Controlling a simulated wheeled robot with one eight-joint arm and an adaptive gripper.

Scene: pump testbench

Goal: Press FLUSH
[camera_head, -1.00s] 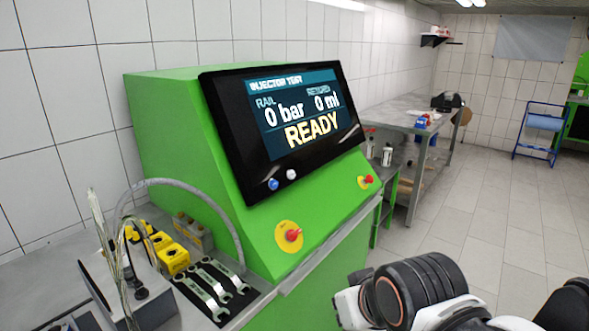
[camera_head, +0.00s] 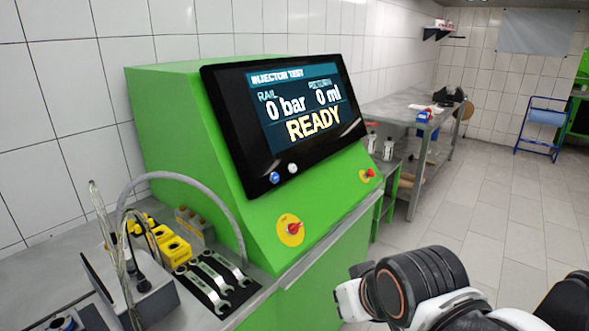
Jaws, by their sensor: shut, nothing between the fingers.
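The green test bench (camera_head: 165,110) carries a tilted black screen (camera_head: 227,110) reading INJECTOR TEST, 0 bar, 0 ml and READY. A blue button (camera_head: 275,178) and a white button (camera_head: 293,168) sit on the screen's lower left bezel. I cannot read any FLUSH label on them. A red knob on a yellow plate (camera_head: 290,230) is on the sloped green front, and a smaller red knob on yellow (camera_head: 368,175) is farther right. Parts of my arm show at the lower right, apart from the bench. My gripper's fingers do not show.
Left of the bench, a grey worktop holds wrenches (camera_head: 215,283), yellow blocks (camera_head: 174,250), a grey hose (camera_head: 225,195) and a device with wires (camera_head: 150,290). A grey table (camera_head: 400,110) stands behind. The tiled floor on the right is mostly clear.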

